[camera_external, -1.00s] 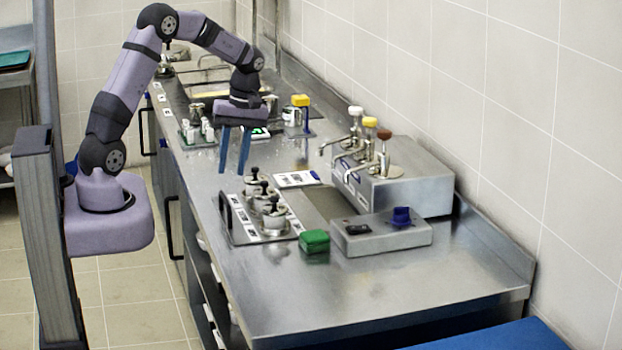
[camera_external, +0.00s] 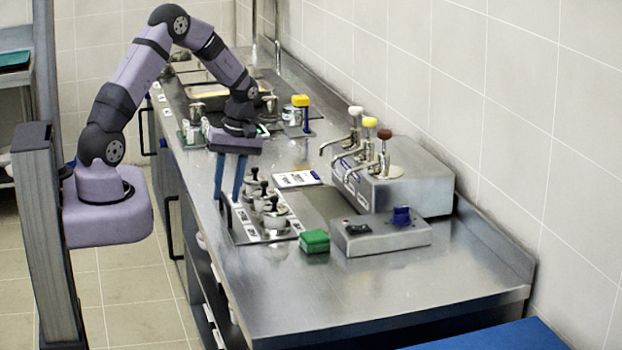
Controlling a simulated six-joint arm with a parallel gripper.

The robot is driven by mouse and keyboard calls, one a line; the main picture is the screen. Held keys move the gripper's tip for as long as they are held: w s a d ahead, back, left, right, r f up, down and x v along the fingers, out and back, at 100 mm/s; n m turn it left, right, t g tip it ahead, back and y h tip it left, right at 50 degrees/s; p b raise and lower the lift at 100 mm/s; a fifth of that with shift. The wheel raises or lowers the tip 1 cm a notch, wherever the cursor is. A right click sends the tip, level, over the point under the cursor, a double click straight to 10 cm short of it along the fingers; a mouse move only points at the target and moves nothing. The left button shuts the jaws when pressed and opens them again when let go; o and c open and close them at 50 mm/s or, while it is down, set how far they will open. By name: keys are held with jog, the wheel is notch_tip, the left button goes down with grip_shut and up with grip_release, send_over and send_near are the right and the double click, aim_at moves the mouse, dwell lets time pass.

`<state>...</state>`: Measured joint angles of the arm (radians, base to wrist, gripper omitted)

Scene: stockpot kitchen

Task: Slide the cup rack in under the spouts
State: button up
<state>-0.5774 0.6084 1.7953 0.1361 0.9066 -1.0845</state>
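The cup rack (camera_external: 244,233) is a metal tray with white labels and a raised handle at its left side. It holds several small pots with black-knobbed lids and stands on the counter left of the dispenser. The dispenser (camera_external: 415,180) is a steel box with several metal spouts (camera_external: 352,172) pointing left, topped white, yellow and brown. My gripper (camera_external: 228,196) points down with its two blue fingers apart, at the far left end of the rack near the handle. I see nothing between the fingers. Whether a finger touches the rack cannot be told.
A green block (camera_external: 315,241) sits at the rack's near right corner. A grey switch box (camera_external: 380,234) with a blue knob stands right of it. A white card (camera_external: 297,179) lies behind. Bare counter shows between rack and dispenser. The front counter is clear.

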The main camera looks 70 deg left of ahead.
jog(key=shift+f, duration=0.1)
grip_shut()
jog(key=w+p, duration=0.1)
jog(key=w, duration=1.7)
jog(key=shift+w, duration=0.1)
jog(key=shift+w+r, duration=0.2)
dwell(0.3)
grip_release()
jog(key=shift+f, duration=0.15)
